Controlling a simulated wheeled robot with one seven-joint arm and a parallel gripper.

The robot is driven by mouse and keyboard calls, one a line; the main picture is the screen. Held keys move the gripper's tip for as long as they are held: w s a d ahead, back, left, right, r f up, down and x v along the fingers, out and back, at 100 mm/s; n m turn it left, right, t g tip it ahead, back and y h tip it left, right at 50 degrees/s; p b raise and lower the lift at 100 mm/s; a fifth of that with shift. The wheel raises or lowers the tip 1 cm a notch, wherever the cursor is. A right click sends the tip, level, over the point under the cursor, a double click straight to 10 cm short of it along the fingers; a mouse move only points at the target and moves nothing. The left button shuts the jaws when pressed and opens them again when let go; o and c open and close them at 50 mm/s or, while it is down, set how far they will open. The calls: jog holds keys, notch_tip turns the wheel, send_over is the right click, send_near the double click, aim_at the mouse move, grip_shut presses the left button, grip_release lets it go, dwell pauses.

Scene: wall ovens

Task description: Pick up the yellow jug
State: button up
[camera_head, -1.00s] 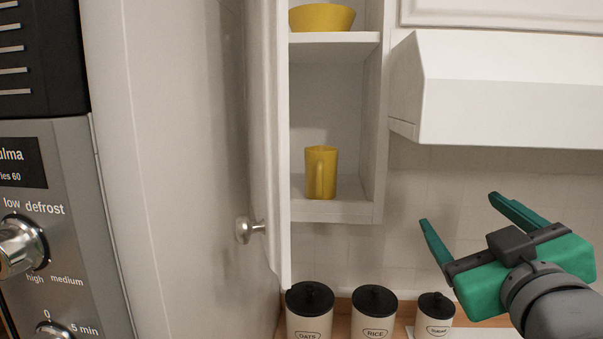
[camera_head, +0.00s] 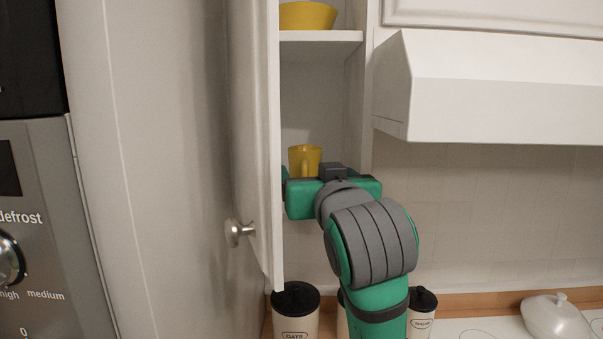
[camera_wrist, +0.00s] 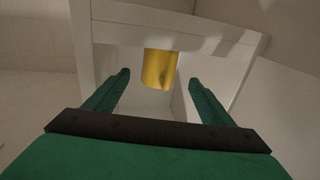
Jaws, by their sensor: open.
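The yellow jug (camera_head: 304,158) stands upright on the lower shelf of the open wall cabinet. Its lower part is hidden behind my gripper in the head view. In the wrist view the jug (camera_wrist: 159,70) is ahead of my gripper (camera_wrist: 160,84), between the lines of the two green fingers and beyond their tips. The fingers are spread apart and nothing is held. In the head view my gripper (camera_head: 308,180) is at the cabinet opening, in front of the jug; its fingertips are mostly hidden there.
The cabinet door (camera_head: 255,150) stands open close on the left. A yellow bowl (camera_head: 307,15) sits on the upper shelf (camera_head: 320,37). A white range hood (camera_head: 490,95) is to the right. Black-lidded canisters (camera_head: 296,305) stand on the counter below.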

jog(key=shift+w+a, duration=0.25)
jog(key=shift+w, duration=1.1)
jog(key=shift+w+a, duration=0.2)
jog(key=shift+w, duration=1.15)
jog(key=c, duration=1.3)
jog(key=shift+c, duration=0.9)
jog(key=shift+r, duration=0.25)
